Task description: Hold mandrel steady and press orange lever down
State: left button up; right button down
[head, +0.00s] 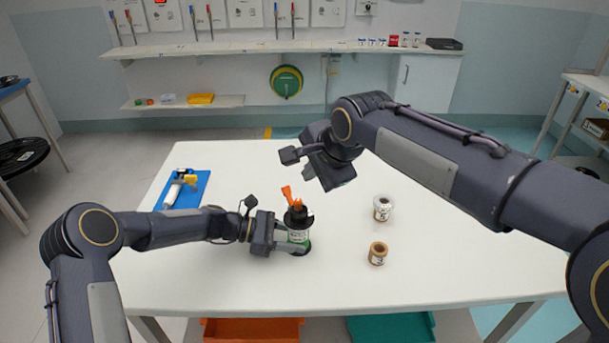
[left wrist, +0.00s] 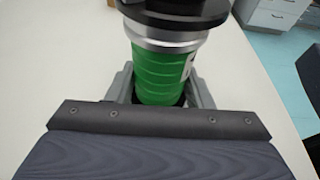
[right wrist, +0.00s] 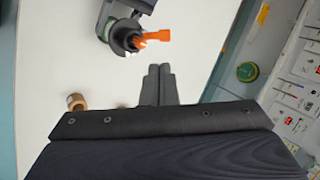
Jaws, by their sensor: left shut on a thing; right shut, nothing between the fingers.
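The mandrel (head: 299,237) stands upright on the white table, with a green body, a silver band and a black top. Its green body also shows in the left wrist view (left wrist: 160,75). The orange lever (head: 287,194) sticks up and to the left from the black top. It also shows in the right wrist view (right wrist: 155,36). My left gripper (head: 290,246) is shut around the mandrel's body. My right gripper (head: 309,174) is shut and empty, above and behind the lever, apart from it. Its closed fingertips show in the right wrist view (right wrist: 160,70).
A white spool (head: 383,208) and a brown spool (head: 377,253) stand on the table to the right of the mandrel. A blue mat (head: 201,197) with a white and yellow tool lies at the left. An orange bin (head: 253,331) and a teal bin (head: 391,328) are below the front edge.

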aim_at(286, 187)
jog(key=x, duration=1.2)
jog(key=shift+w+a+r, duration=0.1)
jog(key=shift+w+a, duration=0.1)
jog(key=shift+w, duration=0.15)
jog(key=shift+w+a+g+h, duration=0.15)
jog(key=shift+w+g+h, duration=0.15)
jog(key=shift+g, duration=0.2)
jog(key=shift+w+a+f+g+h, duration=0.25)
jog(key=shift+w+g+h, duration=0.25)
jog(key=shift+g, duration=0.3)
jog(key=shift+w+a+f, duration=0.65)
jog(key=shift+w+f, duration=0.1)
jog(key=shift+w, duration=0.25)
jog(key=shift+s, duration=0.15)
jog(key=shift+s+d, duration=0.4)
jog(key=shift+s, duration=0.15)
notch_tip(286, 187, up, 14)
jog(key=w, duration=0.1)
jog(key=shift+a, duration=0.25)
